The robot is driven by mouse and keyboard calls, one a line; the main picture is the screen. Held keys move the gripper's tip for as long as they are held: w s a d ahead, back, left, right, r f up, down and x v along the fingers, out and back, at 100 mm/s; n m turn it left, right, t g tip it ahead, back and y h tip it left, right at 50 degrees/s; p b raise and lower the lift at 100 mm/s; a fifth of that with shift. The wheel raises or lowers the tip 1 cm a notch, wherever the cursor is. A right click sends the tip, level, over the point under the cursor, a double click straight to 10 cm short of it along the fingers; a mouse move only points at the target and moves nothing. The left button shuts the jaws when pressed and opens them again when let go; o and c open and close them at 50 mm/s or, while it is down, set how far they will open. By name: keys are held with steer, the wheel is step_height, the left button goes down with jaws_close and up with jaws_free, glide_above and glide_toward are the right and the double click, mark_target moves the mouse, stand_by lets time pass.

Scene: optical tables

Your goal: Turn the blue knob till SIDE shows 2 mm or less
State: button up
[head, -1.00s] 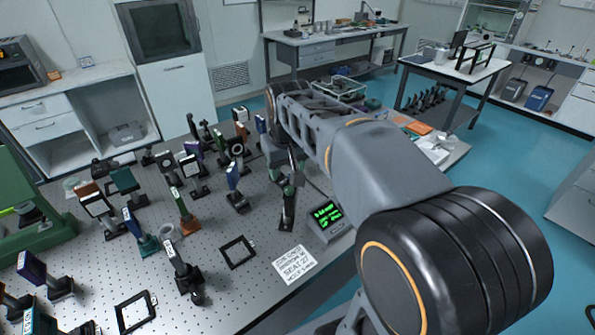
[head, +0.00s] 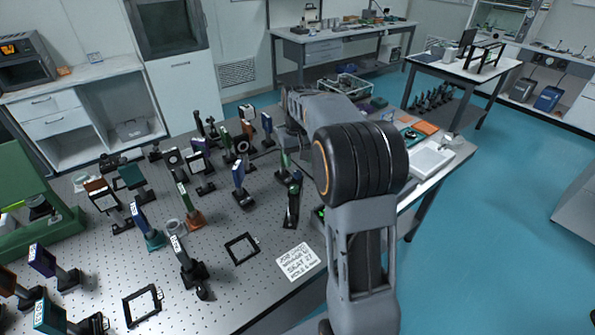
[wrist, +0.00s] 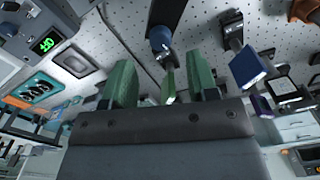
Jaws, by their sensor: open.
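My gripper (wrist: 160,82) is open, its two green fingers apart in the wrist view. A blue, rounded knob-like part (wrist: 160,38) on a black mount lies beyond the gap between the fingertips, and nothing shows between the fingers and touching both. A slim green-edged piece (wrist: 168,85) also shows in the gap, farther back. The readout box with green digits (wrist: 46,44) is at the left of the wrist view, too small to read surely. In the head view my arm covers most of the readout, and I cannot make out the blue knob there.
Several post-mounted optics stand close by on the perforated table (head: 225,285), including a blue-faced one (head: 239,174). A black square frame (head: 242,249) and a printed card (head: 299,262) lie flat near the front edge. A white tray (head: 432,163) lies right of my arm.

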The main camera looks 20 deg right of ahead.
mark_target(298, 172)
steer(key=shift+f, duration=2.7)
steer(key=shift+c, duration=0.2)
